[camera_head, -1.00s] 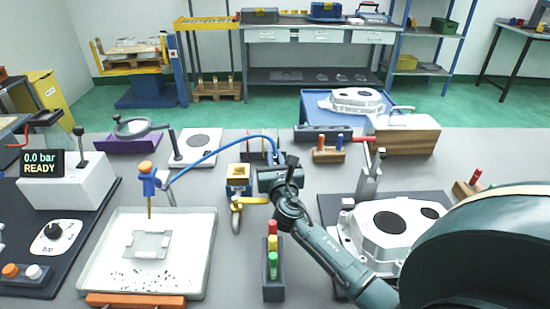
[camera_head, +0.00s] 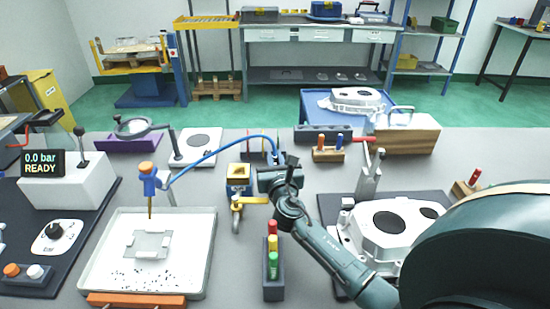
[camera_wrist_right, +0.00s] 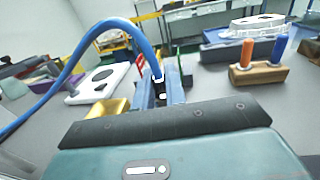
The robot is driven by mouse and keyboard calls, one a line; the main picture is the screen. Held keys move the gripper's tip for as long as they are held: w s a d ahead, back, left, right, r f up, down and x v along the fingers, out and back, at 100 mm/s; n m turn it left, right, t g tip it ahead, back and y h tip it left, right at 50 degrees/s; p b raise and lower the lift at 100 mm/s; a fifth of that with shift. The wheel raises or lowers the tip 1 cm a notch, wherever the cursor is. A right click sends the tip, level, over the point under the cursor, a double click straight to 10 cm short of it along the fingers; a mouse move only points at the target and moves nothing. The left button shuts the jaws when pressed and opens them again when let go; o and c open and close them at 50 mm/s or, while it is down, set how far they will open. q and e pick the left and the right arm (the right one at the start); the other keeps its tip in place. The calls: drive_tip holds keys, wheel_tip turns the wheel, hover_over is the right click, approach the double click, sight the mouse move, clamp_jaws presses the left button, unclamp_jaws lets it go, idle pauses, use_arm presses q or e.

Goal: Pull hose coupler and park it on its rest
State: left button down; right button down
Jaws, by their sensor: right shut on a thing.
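My right gripper (camera_head: 268,165) is above the bench at the middle of the head view, just right of a brass-coloured block. A blue hose (camera_head: 220,154) arcs from a blue tool with an orange top (camera_head: 148,180) over to this gripper. In the right wrist view the hose (camera_wrist_right: 92,42) comes in from the left and drops between the blue fingers (camera_wrist_right: 160,90). They are shut on the hose's coupler end (camera_wrist_right: 158,76), of which only a small part shows. I cannot make out its rest for certain. My left gripper is not in view.
The brass-coloured block (camera_head: 239,173) with a yellow-handled valve (camera_head: 238,206) stands close left of the gripper. A rack of coloured pegs (camera_head: 272,262) is in front. A white tray (camera_head: 205,255) lies left, a casting (camera_head: 385,228) right. A wooden peg block (camera_head: 327,155) stands behind.

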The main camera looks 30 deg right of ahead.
drive_tip(key=shift+f+b, duration=1.05)
drive_tip(key=shift+f, duration=0.25)
drive_tip(key=shift+f, duration=0.15)
idle(0.3)
drive_tip(key=shift+r+p, duration=1)
drive_tip(key=shift+p, duration=0.35)
idle(1.0)
drive_tip(key=shift+f+b, duration=0.8)
drive_tip(key=shift+f, duration=0.05)
drive_tip(key=c, duration=1.4)
unclamp_jaws()
drive_tip(key=shift+f, duration=0.1)
